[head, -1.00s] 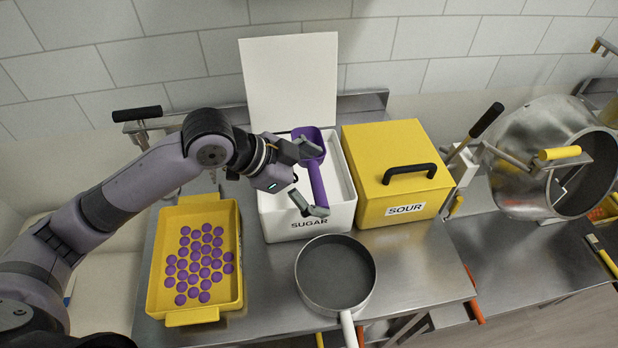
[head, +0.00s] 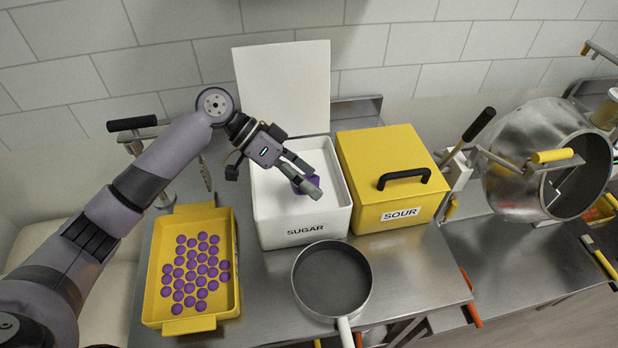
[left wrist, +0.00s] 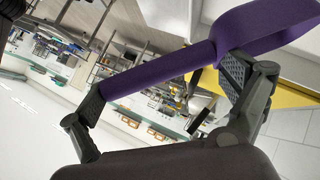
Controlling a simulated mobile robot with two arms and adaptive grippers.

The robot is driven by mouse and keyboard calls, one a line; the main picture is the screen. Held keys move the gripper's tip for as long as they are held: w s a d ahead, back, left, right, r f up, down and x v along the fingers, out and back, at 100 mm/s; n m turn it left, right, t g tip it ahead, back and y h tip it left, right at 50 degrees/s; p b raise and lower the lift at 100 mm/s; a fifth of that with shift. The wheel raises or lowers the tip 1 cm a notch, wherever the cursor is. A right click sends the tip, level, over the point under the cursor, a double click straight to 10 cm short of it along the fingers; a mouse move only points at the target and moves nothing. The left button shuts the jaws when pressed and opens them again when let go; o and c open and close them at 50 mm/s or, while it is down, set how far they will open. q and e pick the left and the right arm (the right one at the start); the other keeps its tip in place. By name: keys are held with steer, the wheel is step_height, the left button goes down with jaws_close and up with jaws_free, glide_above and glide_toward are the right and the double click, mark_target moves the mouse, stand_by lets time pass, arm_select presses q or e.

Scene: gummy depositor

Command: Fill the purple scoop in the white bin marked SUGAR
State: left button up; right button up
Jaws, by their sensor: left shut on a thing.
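The white bin marked SUGAR (head: 275,234) stands open, with pale contents inside and its white lid (head: 282,85) raised behind. My left gripper (head: 308,179) is over the bin's opening, its fingers pointing down to the right. It is shut on the purple scoop (head: 306,186), which is mostly hidden behind the fingers in the head view. In the left wrist view the scoop (left wrist: 160,75) has its handle lying across between the fingertips and its bowl at the upper right. Whether the bowl holds sugar, or touches it, I cannot tell. My right gripper is not in view.
A yellow SOUR bin (head: 375,160) with a black handle stands right of the white bin. A grey pan (head: 332,278) stands in front. A yellow tray (head: 152,310) of purple pieces is at the left. A steel drum (head: 520,170) is at the right.

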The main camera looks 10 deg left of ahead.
arm_select(q)
step_height(320, 180, down, 4)
steer(key=shift+f+b, duration=0.15)
steer(key=shift+b, duration=0.85)
step_height(320, 180, down, 3)
steer(key=shift+b, duration=0.8)
